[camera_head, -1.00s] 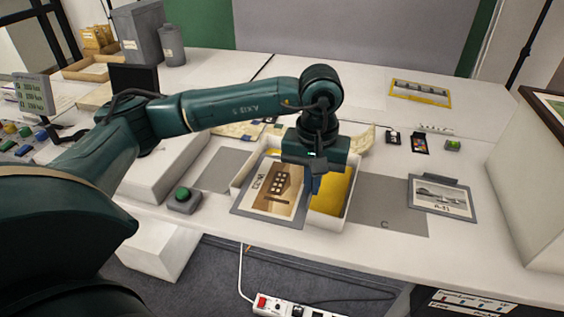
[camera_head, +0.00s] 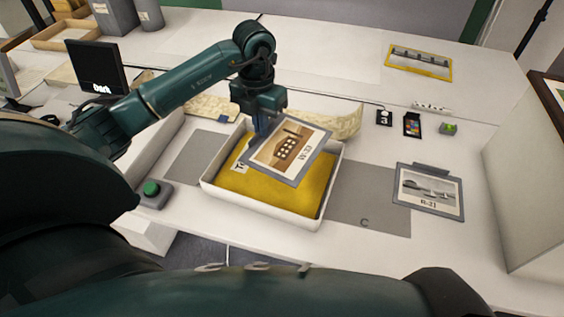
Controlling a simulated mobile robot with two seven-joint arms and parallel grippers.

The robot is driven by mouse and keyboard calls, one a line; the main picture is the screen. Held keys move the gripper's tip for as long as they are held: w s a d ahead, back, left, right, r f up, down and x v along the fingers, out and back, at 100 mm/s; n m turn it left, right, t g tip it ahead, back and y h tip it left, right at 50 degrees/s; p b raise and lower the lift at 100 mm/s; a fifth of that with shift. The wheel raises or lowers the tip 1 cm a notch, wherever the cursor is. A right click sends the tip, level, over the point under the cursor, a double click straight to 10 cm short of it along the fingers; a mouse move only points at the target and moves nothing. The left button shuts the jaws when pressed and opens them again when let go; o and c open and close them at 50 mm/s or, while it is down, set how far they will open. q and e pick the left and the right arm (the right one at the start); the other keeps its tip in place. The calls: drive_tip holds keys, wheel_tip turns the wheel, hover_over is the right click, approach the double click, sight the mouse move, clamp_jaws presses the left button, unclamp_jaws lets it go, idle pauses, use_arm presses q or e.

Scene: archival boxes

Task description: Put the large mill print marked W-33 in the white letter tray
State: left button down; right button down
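The large mill print (camera_head: 287,152) has a grey border and a brown building picture; its small mark looks like W-33 but is blurred. My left gripper (camera_head: 258,137) is shut on the print's left edge and holds it tilted over the back right part of the white letter tray. The white tray (camera_head: 262,211) has a yellow bottom, with a small label partly hidden by the print. The print covers the tray's back rim; whether it touches the tray I cannot tell. My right gripper is not in view.
Grey mats lie on both sides of the tray; the right mat (camera_head: 368,212) is marked C. A smaller framed print (camera_head: 428,190) lies at right. A green button (camera_head: 151,188) stands at left. A yellow-framed picture (camera_head: 419,61) lies at the back.

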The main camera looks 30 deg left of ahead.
use_arm(q)
drive_tip(key=shift+n, duration=0.9)
drive_tip(key=f, duration=1)
drive_tip(key=shift+w+a+f, duration=0.15)
drive_tip(key=shift+w+a, duration=0.05)
drive_tip(key=shift+a, duration=0.15)
drive_tip(key=shift+f, duration=0.55)
drive_tip(key=c, duration=1.7)
unclamp_jaws()
drive_tip(key=shift+r, duration=0.1)
